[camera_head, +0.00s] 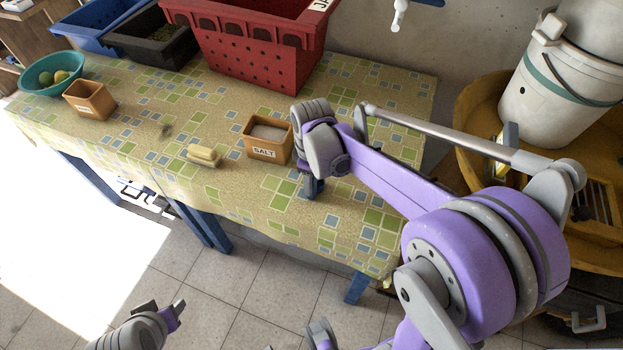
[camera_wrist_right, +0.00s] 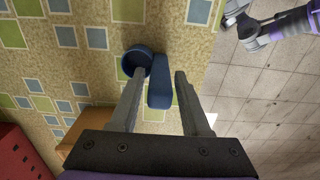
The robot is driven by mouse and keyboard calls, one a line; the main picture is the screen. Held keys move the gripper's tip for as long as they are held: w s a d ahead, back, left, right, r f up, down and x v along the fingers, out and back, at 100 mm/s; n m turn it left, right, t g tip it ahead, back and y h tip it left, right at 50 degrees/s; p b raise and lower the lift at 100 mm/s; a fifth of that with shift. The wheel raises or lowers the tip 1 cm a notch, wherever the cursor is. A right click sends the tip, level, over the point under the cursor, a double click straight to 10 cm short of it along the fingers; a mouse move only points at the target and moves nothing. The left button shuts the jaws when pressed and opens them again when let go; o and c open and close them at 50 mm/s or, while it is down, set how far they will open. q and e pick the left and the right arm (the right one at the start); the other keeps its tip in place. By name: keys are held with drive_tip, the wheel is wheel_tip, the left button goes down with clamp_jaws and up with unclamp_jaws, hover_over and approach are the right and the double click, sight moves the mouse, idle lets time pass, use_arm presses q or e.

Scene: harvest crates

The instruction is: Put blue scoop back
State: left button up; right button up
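The blue scoop (camera_wrist_right: 160,83) lies on the patterned tablecloth (camera_wrist_right: 190,45) in the right wrist view. Its round cup is at the left and its handle lies between the fingers of my right gripper (camera_wrist_right: 160,80). The fingers stand apart, with a small gap beside the handle. In the head view my right gripper (camera_head: 314,187) points down at the table, right of the tan SALT box (camera_head: 262,152); I cannot make out the scoop there. My left gripper (camera_head: 165,308) is low at the left, away from the table, its fingers apart and empty.
A yellow block (camera_head: 203,156) lies left of the SALT box. Another tan box (camera_head: 88,100) and a teal bowl (camera_head: 48,88) with round fruit stand farther left. Red (camera_head: 245,45), black (camera_head: 150,45) and blue (camera_head: 85,38) crates line the back. A white bucket (camera_head: 560,95) is at right.

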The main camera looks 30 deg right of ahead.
drive_tip(key=shift+o, duration=0.5)
drive_tip(key=shift+r, duration=0.25)
wheel_tip(320, 180, up, 11)
drive_tip(key=shift+f+p, duration=0.2)
drive_tip(key=shift+p, duration=0.4)
drive_tip(key=shift+r, duration=0.35)
drive_tip(key=shift+s+a+r, duration=0.1)
drive_tip(key=shift+s, duration=0.15)
drive_tip(key=s+a+f+m+t, duration=0.2)
drive_tip(key=s+f+m, duration=0.2)
drive_tip(key=s, duration=0.3)
drive_tip(key=s+a+f+m+t, duration=0.3)
drive_tip(key=s+f+m, duration=0.1)
drive_tip(key=s, duration=0.3)
drive_tip(key=shift+f, duration=0.35)
